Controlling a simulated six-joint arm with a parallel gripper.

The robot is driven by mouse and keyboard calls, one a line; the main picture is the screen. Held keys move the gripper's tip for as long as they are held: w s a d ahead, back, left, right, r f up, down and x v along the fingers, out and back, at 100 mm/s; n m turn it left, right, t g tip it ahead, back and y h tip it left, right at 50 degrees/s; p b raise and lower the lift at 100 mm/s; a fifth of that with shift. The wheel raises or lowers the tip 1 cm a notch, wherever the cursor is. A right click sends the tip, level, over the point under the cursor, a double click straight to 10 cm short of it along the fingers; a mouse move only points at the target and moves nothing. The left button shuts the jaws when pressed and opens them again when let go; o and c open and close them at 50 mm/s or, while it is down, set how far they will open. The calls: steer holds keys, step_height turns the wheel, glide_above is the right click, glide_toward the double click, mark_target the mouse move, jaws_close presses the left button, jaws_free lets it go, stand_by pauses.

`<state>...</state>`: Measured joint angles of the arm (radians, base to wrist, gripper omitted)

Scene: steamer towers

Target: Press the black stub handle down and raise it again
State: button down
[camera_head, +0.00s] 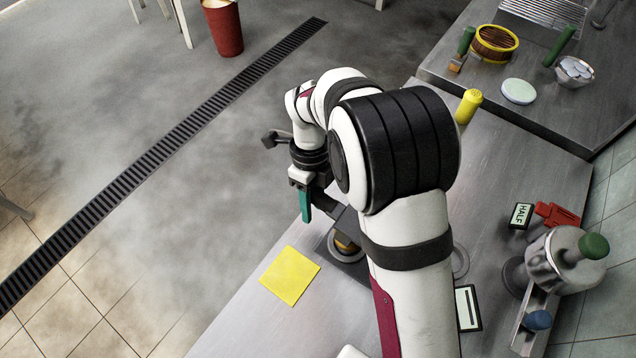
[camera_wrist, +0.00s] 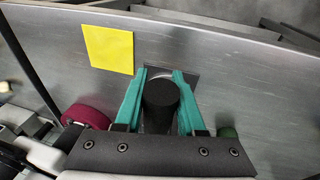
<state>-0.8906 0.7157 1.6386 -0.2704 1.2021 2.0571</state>
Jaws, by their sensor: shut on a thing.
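The black stub handle (camera_wrist: 160,95) is a short dark cylinder in the wrist view. The teal fingers of my gripper (camera_wrist: 161,76) stand on both sides of it and are shut on it. In the head view my gripper (camera_head: 305,203) hangs over the counter's left edge area, with one teal finger showing. A dark bracket (camera_head: 346,222) runs from beside the finger toward a plate with a ring (camera_head: 345,247). My arm hides much of this, and I cannot make out the handle itself there.
A yellow square (camera_head: 290,275) lies flat on the counter, also in the wrist view (camera_wrist: 109,50). A yellow cylinder (camera_head: 468,106) stands behind my arm. A HALF sign (camera_head: 521,215), a red object (camera_head: 557,215) and a green-knobbed metal device (camera_head: 570,262) stand at right. Open floor lies left.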

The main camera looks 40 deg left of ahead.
steer(key=shift+d+f+h, duration=0.25)
steer(key=shift+f+h, duration=0.55)
steer(key=shift+f, duration=0.4)
steer(key=c, duration=0.5)
jaws_free()
steer(key=shift+a+r, duration=0.1)
steer(key=v, duration=1.5)
steer(key=shift+w+r, duration=0.1)
steer(key=shift+r, duration=0.2)
